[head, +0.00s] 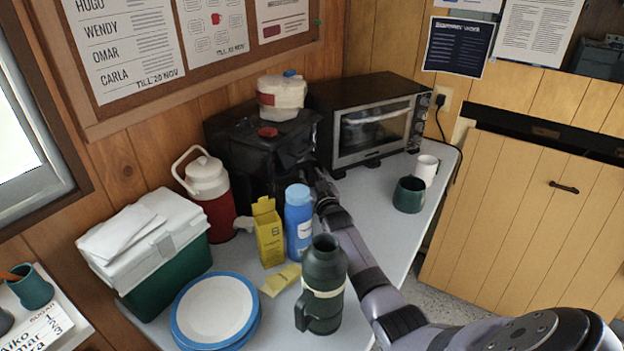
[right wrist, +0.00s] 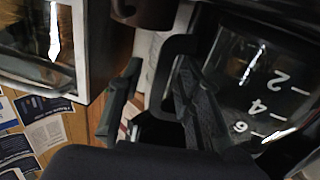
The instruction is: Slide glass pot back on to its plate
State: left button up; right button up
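The glass pot (right wrist: 255,85) shows in the right wrist view, dark and clear-sided, with white level numbers and a black loop handle (right wrist: 165,70). My right gripper (right wrist: 160,78) has its two fingers spread, one on each side of the handle, with a gap beside the left finger. In the head view my right gripper (head: 318,180) is at the right front of the black coffee machine (head: 235,150). The pot cannot be made out there. The plate is hidden, so I cannot tell how the pot sits on it. My left gripper is not in view.
A toaster oven (head: 375,125) stands right of the machine. A blue bottle (head: 298,225), yellow box (head: 269,235) and dark green flask (head: 323,275) stand near my right arm. A red-and-white jug (head: 207,185) is left. The table is clear before the green mug (head: 408,196).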

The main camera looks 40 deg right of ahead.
jog(key=v, duration=1.2)
